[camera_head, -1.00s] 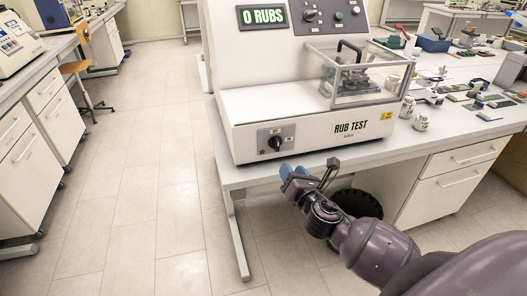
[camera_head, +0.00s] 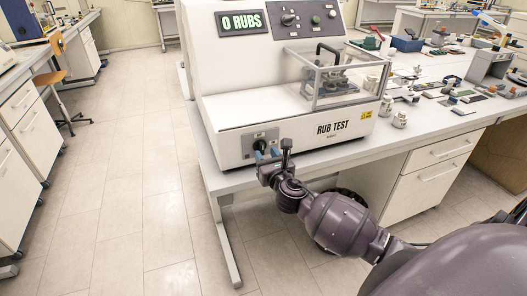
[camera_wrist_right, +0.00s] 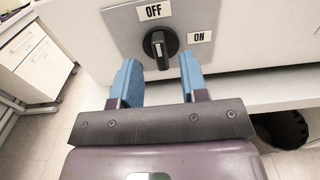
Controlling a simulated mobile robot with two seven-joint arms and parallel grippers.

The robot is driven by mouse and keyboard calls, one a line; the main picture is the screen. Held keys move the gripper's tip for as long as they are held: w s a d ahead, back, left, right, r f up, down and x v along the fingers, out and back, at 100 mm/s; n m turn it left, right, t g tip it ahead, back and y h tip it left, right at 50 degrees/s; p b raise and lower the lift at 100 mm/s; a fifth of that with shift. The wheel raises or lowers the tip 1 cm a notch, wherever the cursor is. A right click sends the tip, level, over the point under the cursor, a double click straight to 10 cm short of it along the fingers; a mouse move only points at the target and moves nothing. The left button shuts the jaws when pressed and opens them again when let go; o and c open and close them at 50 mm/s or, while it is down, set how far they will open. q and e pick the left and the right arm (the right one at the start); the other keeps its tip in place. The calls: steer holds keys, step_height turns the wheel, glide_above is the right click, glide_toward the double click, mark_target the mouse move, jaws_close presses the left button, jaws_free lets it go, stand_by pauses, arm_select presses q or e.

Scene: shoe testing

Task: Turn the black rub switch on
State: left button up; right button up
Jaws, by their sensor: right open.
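The black rub switch (camera_wrist_right: 160,46) is a round knob with a pale pointer line on a grey plate (camera_wrist_right: 118,24). Its pointer stands upright, toward the OFF label (camera_wrist_right: 153,11); the ON label (camera_wrist_right: 200,37) is to its right. The plate is on the lower front of the white rub test machine (camera_head: 300,110). My right gripper (camera_wrist_right: 158,80) is open, its blue fingers to either side just below the knob, with nothing visible between them. In the head view the right gripper (camera_head: 267,155) is in front of the switch and partly hides it. My left gripper is not in view.
The machine stands on a white table (camera_head: 345,155) with its display (camera_head: 241,24) reading 0 RUBS. Small white jars (camera_head: 399,119) and several small items lie to the right. A dark bin (camera_wrist_right: 283,129) is below the table. The floor at left is mostly clear.

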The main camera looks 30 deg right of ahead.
mark_target(261, 148)
steer(key=shift+x, duration=1.4)
jaws_close()
